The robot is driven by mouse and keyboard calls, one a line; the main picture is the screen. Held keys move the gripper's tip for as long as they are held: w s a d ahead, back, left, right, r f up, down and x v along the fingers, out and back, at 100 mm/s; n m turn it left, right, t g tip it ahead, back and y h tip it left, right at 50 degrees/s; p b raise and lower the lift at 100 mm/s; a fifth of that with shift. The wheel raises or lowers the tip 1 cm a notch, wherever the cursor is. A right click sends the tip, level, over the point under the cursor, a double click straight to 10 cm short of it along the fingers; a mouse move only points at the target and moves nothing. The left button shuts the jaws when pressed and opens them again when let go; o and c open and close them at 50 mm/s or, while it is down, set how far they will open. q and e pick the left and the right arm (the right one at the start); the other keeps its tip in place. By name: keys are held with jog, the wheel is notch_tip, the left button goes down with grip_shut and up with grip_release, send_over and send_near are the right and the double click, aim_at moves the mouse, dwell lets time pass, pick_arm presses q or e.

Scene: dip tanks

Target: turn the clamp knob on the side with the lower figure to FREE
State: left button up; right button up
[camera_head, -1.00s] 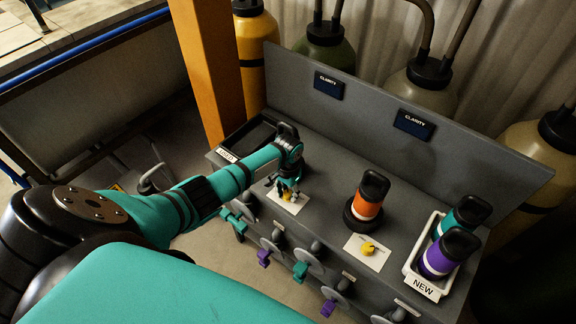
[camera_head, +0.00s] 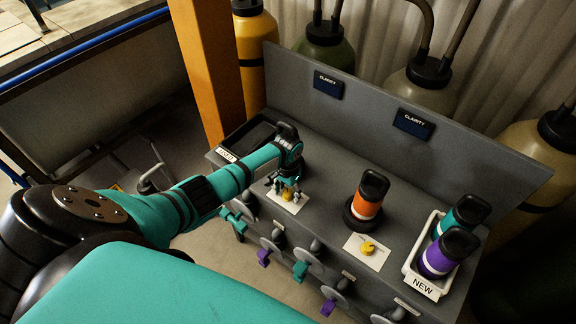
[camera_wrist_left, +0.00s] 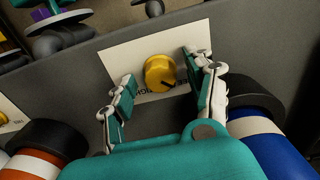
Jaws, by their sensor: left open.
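The left clamp knob is yellow (camera_head: 287,195) on a white plate (camera_head: 298,206). In the left wrist view the same yellow knob (camera_wrist_left: 160,73) has a dark pointer mark at its lower right; the plate lettering is partly hidden and unreadable. My left gripper (camera_head: 286,186) is open; in the left wrist view its fingers (camera_wrist_left: 160,92) stand either side of the knob, apart from it. The right yellow knob (camera_head: 368,248) sits on its own plate in front of the orange canister (camera_head: 367,197). Two dark displays, left (camera_head: 328,86) and right (camera_head: 414,123), read CLARITY; no figures are legible.
A white tray marked NEW (camera_head: 421,287) holds a teal canister (camera_head: 464,217) and a purple canister (camera_head: 449,254). A blue canister (camera_wrist_left: 280,145) stands beside the left gripper. Valves with purple and teal handles (camera_head: 300,271) line the bench front. An orange post (camera_head: 212,75) stands behind.

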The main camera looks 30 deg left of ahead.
aim_at(288, 193)
pick_arm(q)
notch_tip(288, 193, up, 12)
dwell(0.4)
jog(key=shift+f, duration=0.1)
dwell(0.3)
